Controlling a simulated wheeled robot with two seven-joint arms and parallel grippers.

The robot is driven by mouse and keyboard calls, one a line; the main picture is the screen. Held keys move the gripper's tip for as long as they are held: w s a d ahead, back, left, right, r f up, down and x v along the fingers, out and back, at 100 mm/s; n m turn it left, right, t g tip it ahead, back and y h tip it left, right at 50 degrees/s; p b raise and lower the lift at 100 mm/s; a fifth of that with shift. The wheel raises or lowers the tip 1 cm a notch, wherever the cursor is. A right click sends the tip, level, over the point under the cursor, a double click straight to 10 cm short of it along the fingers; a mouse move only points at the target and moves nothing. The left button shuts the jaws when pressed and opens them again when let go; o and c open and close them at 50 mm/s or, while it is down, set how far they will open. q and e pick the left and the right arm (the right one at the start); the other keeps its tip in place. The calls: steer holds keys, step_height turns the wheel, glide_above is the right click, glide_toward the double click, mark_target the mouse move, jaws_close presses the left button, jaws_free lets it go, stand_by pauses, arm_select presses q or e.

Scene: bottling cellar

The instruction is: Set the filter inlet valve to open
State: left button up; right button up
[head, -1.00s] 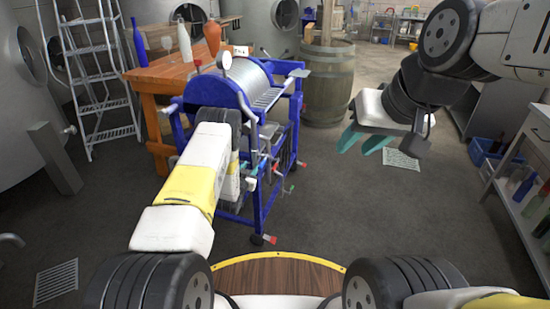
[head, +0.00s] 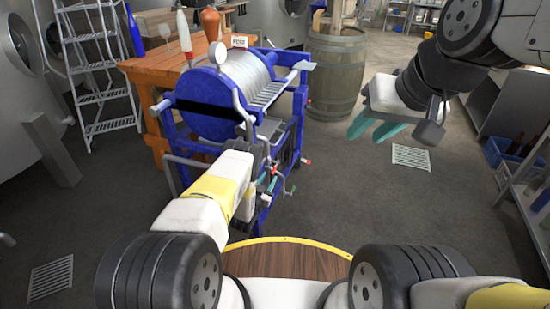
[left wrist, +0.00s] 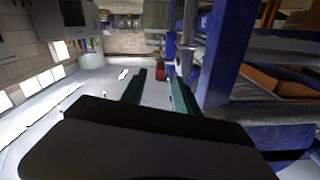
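The filter is a blue plate filter on a wheeled frame (head: 208,102), with a round gauge on top, in the left-middle of the head view. Small red-handled fittings, one of them a red handle (head: 307,161), show on its right side. I cannot tell which is the inlet valve or how it is set. My left gripper (head: 267,181) is low at the filter's near side, fingers apart. In the left wrist view its teal fingers (left wrist: 159,94) are open, and a small red piece (left wrist: 162,74) shows beyond and between them, apart. My right gripper (head: 373,129) hangs empty in the air, fingers apart.
A wooden table (head: 150,72) with bottles stands behind the filter, and a ladder (head: 95,70) at left. A wooden barrel (head: 336,75) stands behind right. A shelf with a blue crate (head: 500,150) is at right. The floor between is clear.

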mark_target(272, 172)
arm_select(q)
steer(key=shift+x, duration=2.25)
jaws_close()
